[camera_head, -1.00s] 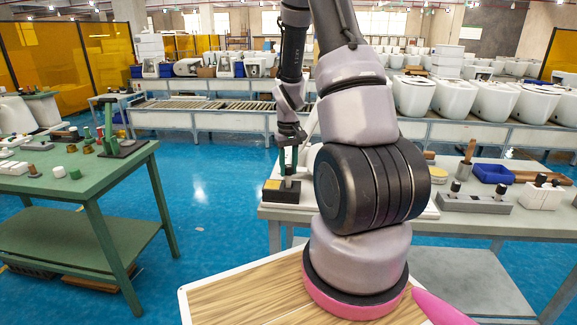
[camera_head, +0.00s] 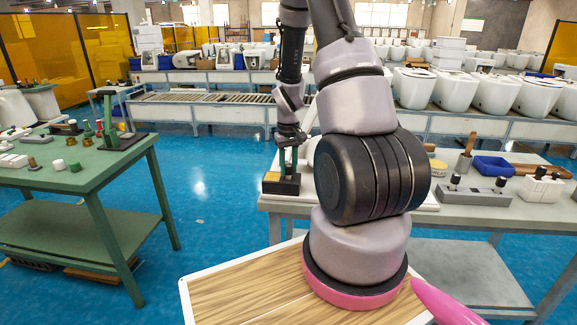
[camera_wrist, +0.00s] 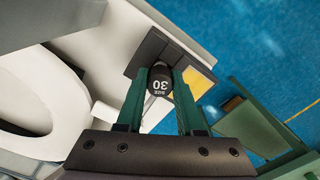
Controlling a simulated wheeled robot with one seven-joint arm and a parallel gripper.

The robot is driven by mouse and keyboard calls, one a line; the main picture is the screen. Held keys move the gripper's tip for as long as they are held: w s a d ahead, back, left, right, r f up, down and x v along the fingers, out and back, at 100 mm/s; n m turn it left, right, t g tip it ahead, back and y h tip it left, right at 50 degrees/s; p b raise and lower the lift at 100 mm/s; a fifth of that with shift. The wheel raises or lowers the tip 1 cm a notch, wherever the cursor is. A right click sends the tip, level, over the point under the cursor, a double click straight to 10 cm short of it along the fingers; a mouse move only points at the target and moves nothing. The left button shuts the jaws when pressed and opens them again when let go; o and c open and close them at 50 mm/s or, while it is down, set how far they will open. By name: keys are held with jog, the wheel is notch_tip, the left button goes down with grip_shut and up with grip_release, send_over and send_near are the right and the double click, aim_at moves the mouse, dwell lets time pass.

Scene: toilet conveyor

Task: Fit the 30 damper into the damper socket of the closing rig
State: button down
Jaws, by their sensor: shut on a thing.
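My gripper (camera_wrist: 161,74) has its green fingers shut on the 30 damper (camera_wrist: 160,88), a dark round-ended piece whose white lettering reads "SIZE 30". A dark block (camera_wrist: 148,50) with a yellow patch (camera_wrist: 201,83) lies just beyond the fingertips. In the head view, my gripper (camera_head: 288,160) points down at this dark block (camera_head: 283,187) on the white worktable. The white toilet seat (camera_wrist: 30,95) is beside the block in the wrist view. The damper's lower end and the socket are hidden; I cannot tell whether they touch.
My arm hides the middle of the worktable (camera_head: 460,222) in the head view. To its right stand a grey block with black knobs (camera_head: 474,192), a white block (camera_head: 541,188) and a blue bin (camera_head: 493,166). A green table (camera_head: 110,165) stands left, with open blue floor between.

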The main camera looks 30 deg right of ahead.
jog(key=shift+c, duration=2.3)
grip_release()
notch_tip(320, 180, up, 11)
jog(key=shift+f, duration=0.1)
jog(key=s+a+r+m+t, duration=0.1)
jog(key=s+a+r+t, duration=0.2)
jog(key=r, duration=0.6)
jog(key=s+a+r+m+t, duration=0.1)
jog(key=s+a+r, duration=0.3)
jog(key=r, duration=0.4)
jog(key=s+a+r+t+y, duration=0.1)
jog(key=s+a+r, duration=0.2)
jog(key=s, duration=0.3)
jog(key=s+a+r+m+t+y, duration=0.1)
jog(key=s+a+r+t, duration=0.1)
jog(key=s+r, duration=0.4)
jog(key=shift+s+a, duration=0.35)
jog(key=shift+a, duration=0.35)
